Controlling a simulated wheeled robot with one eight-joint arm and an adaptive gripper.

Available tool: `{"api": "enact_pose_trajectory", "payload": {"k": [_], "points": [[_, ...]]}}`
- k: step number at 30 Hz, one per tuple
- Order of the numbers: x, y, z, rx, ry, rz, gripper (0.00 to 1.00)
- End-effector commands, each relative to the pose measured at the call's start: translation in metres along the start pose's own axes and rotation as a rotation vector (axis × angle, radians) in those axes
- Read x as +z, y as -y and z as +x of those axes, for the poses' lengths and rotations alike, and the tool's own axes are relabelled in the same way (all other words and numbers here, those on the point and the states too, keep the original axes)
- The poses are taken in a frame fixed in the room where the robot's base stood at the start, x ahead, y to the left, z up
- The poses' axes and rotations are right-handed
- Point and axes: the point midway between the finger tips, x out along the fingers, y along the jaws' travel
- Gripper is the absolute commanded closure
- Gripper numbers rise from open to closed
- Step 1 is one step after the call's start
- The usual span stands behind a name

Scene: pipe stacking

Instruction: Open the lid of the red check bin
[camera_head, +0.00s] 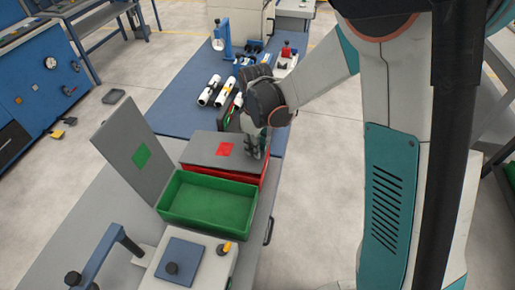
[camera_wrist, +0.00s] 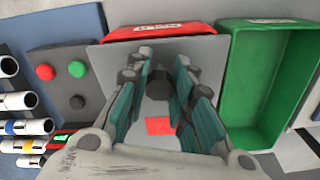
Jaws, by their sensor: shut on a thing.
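The red check bin (camera_head: 247,178) stands just behind the green bin in the head view. Its grey lid (camera_head: 205,152) with a red square lies roughly flat over it. In the wrist view the lid (camera_wrist: 112,58) fills the middle, and the bin's red rim (camera_wrist: 165,31) shows beyond its edge. My gripper (camera_head: 257,148) is low over the lid's right side. In the wrist view its teal fingers (camera_wrist: 160,80) stand either side of a dark knob (camera_wrist: 158,93) on the lid, shut on it. The exact finger contact is partly hidden.
The open green bin (camera_head: 208,203) is in front, its raised grey lid (camera_head: 132,150) leaning left. White pipes (camera_head: 209,90) lie on the blue table (camera_head: 185,88) behind. A grey button box (camera_wrist: 68,75) with red, green and black buttons sits beside the lid.

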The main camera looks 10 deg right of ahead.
Motion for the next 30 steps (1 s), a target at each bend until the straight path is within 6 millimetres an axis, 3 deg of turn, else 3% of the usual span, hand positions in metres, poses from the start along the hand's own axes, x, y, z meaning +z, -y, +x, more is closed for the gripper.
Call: {"api": "enact_pose_trajectory", "payload": {"k": [8, 15, 21, 30], "points": [[-0.023, 0.008, -0.064, -0.001, -0.004, -0.003, 1.00], [-0.057, 0.019, -0.111, -0.002, -0.005, -0.006, 1.00], [-0.092, 0.031, -0.144, -0.003, -0.006, -0.005, 1.00], [-0.153, 0.052, -0.178, -0.004, -0.006, -0.008, 1.00]]}}
